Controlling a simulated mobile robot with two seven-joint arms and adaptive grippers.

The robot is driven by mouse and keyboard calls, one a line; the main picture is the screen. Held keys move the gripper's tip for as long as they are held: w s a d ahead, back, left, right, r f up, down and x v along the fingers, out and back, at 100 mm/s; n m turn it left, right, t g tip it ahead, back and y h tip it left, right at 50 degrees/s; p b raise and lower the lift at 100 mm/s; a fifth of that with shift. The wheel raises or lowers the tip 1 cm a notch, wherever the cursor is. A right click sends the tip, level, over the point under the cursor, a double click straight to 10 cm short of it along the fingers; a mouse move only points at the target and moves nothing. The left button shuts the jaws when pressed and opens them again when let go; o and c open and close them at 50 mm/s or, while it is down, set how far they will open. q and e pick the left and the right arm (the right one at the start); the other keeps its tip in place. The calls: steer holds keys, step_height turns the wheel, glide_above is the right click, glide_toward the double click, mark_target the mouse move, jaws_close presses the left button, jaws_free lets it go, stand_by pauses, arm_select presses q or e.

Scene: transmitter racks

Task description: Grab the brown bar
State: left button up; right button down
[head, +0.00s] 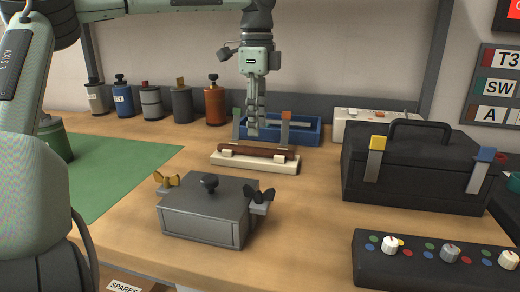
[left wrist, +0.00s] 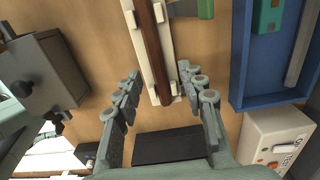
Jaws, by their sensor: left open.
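The brown bar (head: 256,150) lies across a cream holder (head: 240,163) on the wooden bench, behind the grey metal box. My left gripper (head: 252,132) points down just behind and above the bar in the head view. In the left wrist view the bar (left wrist: 151,50) runs lengthwise on its holder (left wrist: 162,12). There the open fingers of my left gripper (left wrist: 158,72) stand on either side of the bar's near end, with nothing held. Whether the fingers are level with the bar I cannot tell. My right gripper is not in view.
A grey lidded box (head: 205,215) with winged clamps stands in front of the holder. A black toolbox (head: 400,175) is to the right. A blue tray (head: 308,137) sits behind, and several canisters (head: 181,103) line the back. A green mat (head: 120,165) lies left.

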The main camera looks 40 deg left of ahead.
mark_target(255, 152)
arm_select(q)
steer(key=f, duration=0.2)
steer(key=s+f, duration=0.1)
steer(key=f, duration=0.1)
steer(key=shift+f, duration=0.4)
steer(key=shift+w+f, duration=0.1)
steer(key=shift+f, duration=0.2)
steer(key=c, duration=0.8)
jaws_close()
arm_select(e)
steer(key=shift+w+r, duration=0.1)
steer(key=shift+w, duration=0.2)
